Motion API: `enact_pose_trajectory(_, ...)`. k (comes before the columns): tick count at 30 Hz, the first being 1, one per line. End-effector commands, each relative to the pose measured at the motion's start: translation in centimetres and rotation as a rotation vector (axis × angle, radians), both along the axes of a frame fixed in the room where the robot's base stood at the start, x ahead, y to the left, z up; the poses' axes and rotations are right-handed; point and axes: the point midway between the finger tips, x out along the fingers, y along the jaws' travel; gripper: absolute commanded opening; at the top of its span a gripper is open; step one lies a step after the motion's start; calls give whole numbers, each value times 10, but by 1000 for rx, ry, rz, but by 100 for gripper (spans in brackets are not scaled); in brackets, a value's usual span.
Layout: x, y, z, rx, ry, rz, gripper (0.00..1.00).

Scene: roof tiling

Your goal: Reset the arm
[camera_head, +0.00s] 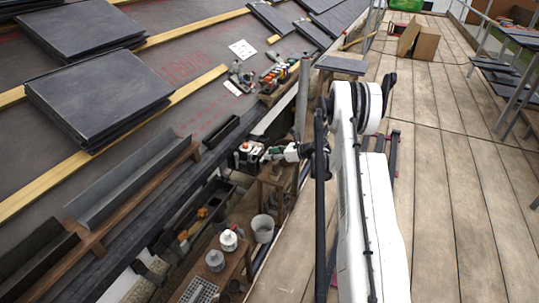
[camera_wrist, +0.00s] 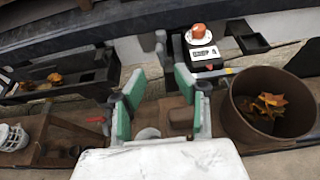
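My white arm rises from the lower right of the head view and bends toward the roof edge. My gripper (camera_head: 274,154) is at the roof edge, over the wooden stand and beside a small white-and-dark device. In the wrist view my gripper (camera_wrist: 160,97) has its two green-padded fingers spread apart, with nothing held between them. Beyond the fingers is a white scale-like device (camera_wrist: 202,48) with an orange-brown object (camera_wrist: 198,31) on it. A brown bucket (camera_wrist: 236,128) holding orange leaves is right of the fingers, apart from them.
Slate stacks (camera_head: 98,95) and wooden battens (camera_head: 198,84) lie on the roof at left. A grey gutter piece (camera_head: 130,180) runs along the eave. Pale canisters (camera_head: 228,241) and a grey bucket (camera_head: 262,228) stand below. The plank deck (camera_head: 450,200) at right is largely clear; a cardboard box (camera_head: 425,42) stands far back.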

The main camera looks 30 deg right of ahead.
Motion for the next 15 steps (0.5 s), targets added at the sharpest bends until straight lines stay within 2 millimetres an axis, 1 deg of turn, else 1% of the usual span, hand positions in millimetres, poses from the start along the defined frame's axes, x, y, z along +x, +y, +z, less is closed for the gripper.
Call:
enact_pose_trajectory(10, 1, 1, 2, -5, -1, 3, 30)
enact_pose_trajectory(13, 3, 8, 14, -34, -3, 17, 30)
enact_pose_trajectory(15, 6, 16, 28, -77, -8, 38, 30)
